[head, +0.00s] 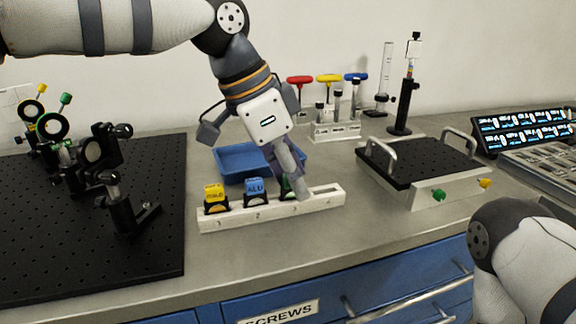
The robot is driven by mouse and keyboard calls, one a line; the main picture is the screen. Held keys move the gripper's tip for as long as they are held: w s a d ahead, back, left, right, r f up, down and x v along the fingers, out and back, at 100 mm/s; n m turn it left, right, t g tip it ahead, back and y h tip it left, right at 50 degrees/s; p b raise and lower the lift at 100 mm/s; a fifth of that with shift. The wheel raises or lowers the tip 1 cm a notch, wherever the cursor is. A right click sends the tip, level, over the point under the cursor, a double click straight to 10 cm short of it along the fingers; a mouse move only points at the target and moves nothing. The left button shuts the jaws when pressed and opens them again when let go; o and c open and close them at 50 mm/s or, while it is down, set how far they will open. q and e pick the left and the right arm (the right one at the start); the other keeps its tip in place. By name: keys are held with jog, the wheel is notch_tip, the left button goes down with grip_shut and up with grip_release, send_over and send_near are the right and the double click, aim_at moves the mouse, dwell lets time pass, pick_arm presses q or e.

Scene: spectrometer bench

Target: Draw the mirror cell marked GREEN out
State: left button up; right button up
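A long white rack (237,219) with numbered slots stands near the bench's front. It holds a yellow-topped cell (214,194) at slot 1, a blue-topped cell (254,188) at slot 2, and a green-topped cell (285,187) at slot 3. The green one is mostly hidden behind my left gripper (291,187). That gripper points down, its fingertips at the green cell and the rack. Whether the fingers are closed on the cell I cannot tell. My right arm shows at the lower right; its gripper is out of the picture.
A blue tray (238,163) lies behind the rack. A black perforated breadboard (150,256) with optic mounts is at left. A black-topped plate with handles (422,160) stands at right. Hex drivers (329,78) and a post (405,90) are at the back. The bench front is clear.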

pick_arm(q)
grip_shut()
jog(key=shift+r+p, duration=0.4)
jog(key=shift+r, duration=1.35)
